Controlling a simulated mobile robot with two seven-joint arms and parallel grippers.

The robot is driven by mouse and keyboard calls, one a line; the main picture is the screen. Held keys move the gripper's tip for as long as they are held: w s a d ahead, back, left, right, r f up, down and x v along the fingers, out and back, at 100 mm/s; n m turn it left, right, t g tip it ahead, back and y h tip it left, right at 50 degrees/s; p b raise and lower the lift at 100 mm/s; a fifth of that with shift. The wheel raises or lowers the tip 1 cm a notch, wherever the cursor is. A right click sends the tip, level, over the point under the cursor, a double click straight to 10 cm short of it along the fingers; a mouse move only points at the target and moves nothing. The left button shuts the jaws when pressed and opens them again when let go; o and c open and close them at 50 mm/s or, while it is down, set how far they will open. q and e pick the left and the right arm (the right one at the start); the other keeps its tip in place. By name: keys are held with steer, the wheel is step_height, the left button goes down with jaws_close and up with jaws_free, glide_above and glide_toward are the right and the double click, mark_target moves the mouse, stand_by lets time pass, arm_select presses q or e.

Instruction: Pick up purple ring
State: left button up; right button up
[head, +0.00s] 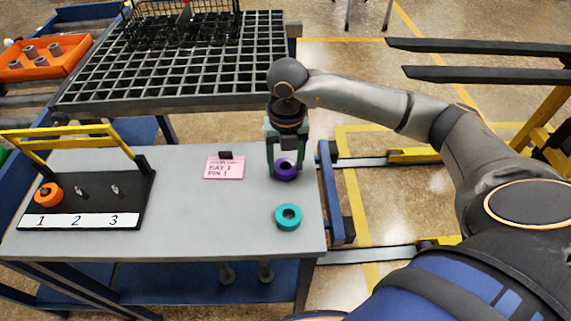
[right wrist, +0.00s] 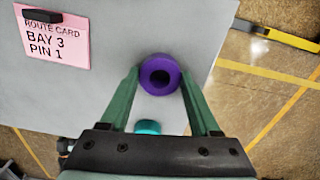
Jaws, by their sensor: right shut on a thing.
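The purple ring (head: 285,177) is near the right side of the grey table, behind the teal ring (head: 279,217). My right gripper (head: 285,166) reaches down over it, with its green fingers on either side. In the right wrist view the purple ring (right wrist: 160,60) sits between the fingertips, and the gripper is shut on it. Whether the ring still touches the table cannot be told. The teal ring shows partly in the right wrist view (right wrist: 147,127), behind the gripper body. My left gripper is not in view.
A pink route card (right wrist: 56,38) reads BAY 3, PIN 1. A black pin rack (head: 100,196) numbered 1 to 3, with a yellow handle, holds an orange ring (head: 49,194) at 1. A black grid tray (head: 180,75) stands behind.

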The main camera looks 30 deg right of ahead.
jaws_close()
steer(key=shift+r, duration=0.15)
